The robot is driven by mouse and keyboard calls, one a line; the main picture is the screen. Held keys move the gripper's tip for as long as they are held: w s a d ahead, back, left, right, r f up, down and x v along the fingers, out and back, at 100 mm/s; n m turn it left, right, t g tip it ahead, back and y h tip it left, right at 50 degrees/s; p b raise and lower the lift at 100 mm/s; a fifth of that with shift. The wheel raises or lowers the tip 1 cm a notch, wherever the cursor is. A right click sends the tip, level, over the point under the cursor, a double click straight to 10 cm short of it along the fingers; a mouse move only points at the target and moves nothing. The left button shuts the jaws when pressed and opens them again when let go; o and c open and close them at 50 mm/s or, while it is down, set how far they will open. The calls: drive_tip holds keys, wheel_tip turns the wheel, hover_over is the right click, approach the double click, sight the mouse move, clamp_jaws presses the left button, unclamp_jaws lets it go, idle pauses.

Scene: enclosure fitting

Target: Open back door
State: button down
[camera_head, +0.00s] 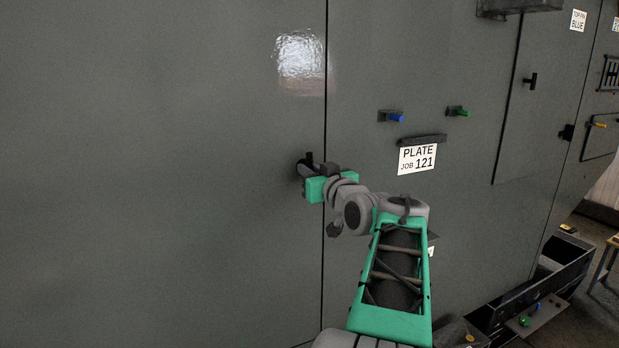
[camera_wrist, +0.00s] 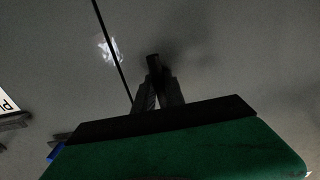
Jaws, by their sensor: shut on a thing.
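The back door (camera_head: 160,180) is a large flat grey panel filling the left of the head view. A dark vertical seam (camera_head: 325,120) runs along its right edge, with no visible gap. A small dark handle (camera_head: 309,157) sits on the door just left of the seam. My gripper (camera_head: 305,167) reaches the handle from the right and is shut on it. In the wrist view the two fingers (camera_wrist: 158,88) close around the dark handle (camera_wrist: 153,64), and the seam passes to their left. Most of the handle is hidden by the fingers.
Right of the seam, a fixed grey panel carries a blue peg (camera_head: 396,117), a green peg (camera_head: 459,111) and a label (camera_head: 417,159) reading PLATE JOB 121. A smaller door with a dark handle (camera_head: 531,80) is farther right. A dark open bin (camera_head: 540,285) stands low at right.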

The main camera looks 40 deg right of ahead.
drive_tip(key=shift+m+b, duration=0.3)
drive_tip(key=shift+m, duration=0.8)
drive_tip(key=c, duration=0.6)
unclamp_jaws()
drive_tip(key=shift+o, duration=0.2)
drive_tip(key=b+v, duration=0.2)
drive_tip(key=v, duration=0.6)
drive_tip(key=shift+w, duration=0.1)
